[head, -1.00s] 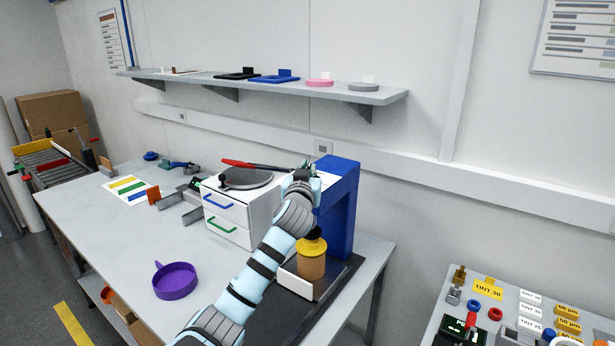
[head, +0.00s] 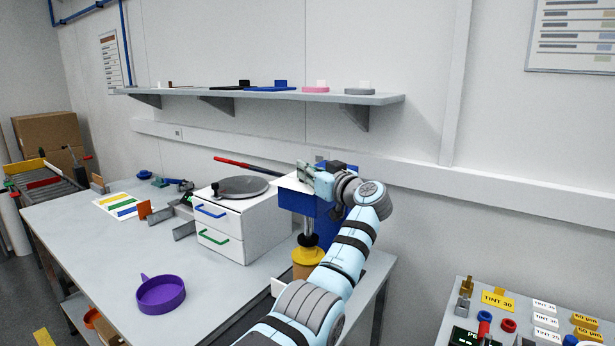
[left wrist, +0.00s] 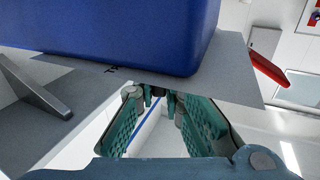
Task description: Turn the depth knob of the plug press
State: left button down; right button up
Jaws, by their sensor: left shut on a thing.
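The plug press (head: 292,199) has a blue body at the right end of the bench, partly hidden behind my left arm. A yellow-and-brown piece (head: 306,257) with a black top stands below its head. My left gripper (head: 304,171) is at the top of the press, beside the blue body. In the left wrist view its teal-padded fingers (left wrist: 157,98) are beside a grey plate and the blue body (left wrist: 120,30). It is shut on a small part there, apparently the depth knob, mostly hidden between the fingers. My right gripper is out of view.
A red-handled lever (head: 233,161) reaches left from near the press top. A white drawer unit (head: 237,228) with a round grey plate stands left of it. A purple dish (head: 161,295) lies on the bench (head: 90,255). A wall shelf (head: 300,97) hangs above.

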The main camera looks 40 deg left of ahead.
pick_arm(q)
jog(key=shift+f, duration=0.1)
dwell(0.4)
jog(key=c, duration=1.7)
grip_release()
jog(key=v, duration=1.2)
jog(key=shift+w, duration=0.1)
